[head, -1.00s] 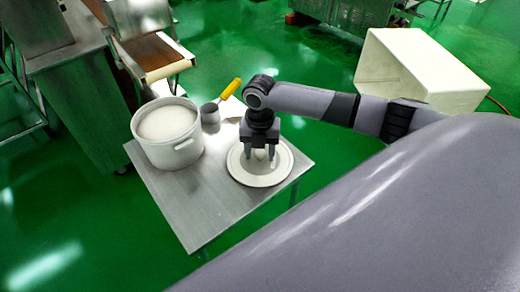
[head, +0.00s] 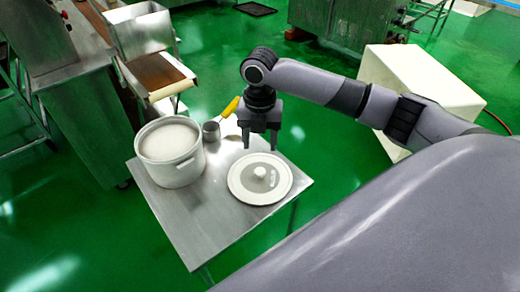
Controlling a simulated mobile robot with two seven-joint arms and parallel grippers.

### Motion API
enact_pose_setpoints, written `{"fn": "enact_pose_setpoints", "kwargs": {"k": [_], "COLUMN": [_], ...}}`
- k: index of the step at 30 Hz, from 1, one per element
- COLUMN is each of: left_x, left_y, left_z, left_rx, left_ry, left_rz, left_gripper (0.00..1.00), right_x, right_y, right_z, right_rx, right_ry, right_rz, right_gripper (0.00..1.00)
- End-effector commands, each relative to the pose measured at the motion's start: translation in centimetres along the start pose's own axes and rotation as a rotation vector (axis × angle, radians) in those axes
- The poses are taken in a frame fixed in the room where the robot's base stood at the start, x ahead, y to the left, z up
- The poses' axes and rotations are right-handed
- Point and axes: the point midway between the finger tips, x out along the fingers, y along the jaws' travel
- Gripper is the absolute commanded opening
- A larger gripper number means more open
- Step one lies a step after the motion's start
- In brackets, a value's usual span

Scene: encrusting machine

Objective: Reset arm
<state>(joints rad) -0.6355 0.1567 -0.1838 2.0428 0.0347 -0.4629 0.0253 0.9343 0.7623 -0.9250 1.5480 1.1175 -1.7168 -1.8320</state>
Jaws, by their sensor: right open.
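My right gripper (head: 260,138) is open and empty, with its fingers pointing down. It hangs in the air above the back edge of a round pale lid (head: 243,188), apart from it. The lid has a knob in its middle and lies flat on a metal table (head: 190,225). My right arm reaches in from the right side of the view. My left gripper is not in view.
A large white pot (head: 182,176) filled with pale contents stands on the table's left part. A metal scoop (head: 211,132) with a yellow handle stands beside it. A machine with a conveyor (head: 155,78) stands behind left. A cream bin (head: 425,85) stands on the green floor at right.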

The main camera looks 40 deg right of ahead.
Motion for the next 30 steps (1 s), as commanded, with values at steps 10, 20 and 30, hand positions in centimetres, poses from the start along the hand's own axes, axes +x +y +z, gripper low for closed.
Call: {"fn": "enact_pose_setpoints", "kwargs": {"k": [10,20,30], "left_x": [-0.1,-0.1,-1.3], "left_y": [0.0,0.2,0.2], "left_z": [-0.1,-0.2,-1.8], "left_rx": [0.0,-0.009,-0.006], "left_ry": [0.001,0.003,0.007], "left_rz": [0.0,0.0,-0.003], "left_gripper": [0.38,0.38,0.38], "right_x": [-1.0,-1.0,3.4], "right_y": [0.0,0.0,3.9], "right_z": [0.0,0.0,-4.3], "right_rx": [0.001,0.001,0.231], "right_ry": [-0.001,-0.001,0.019], "right_rz": [0.0,0.0,0.173], "right_gripper": [0.57,0.57,0.57]}}
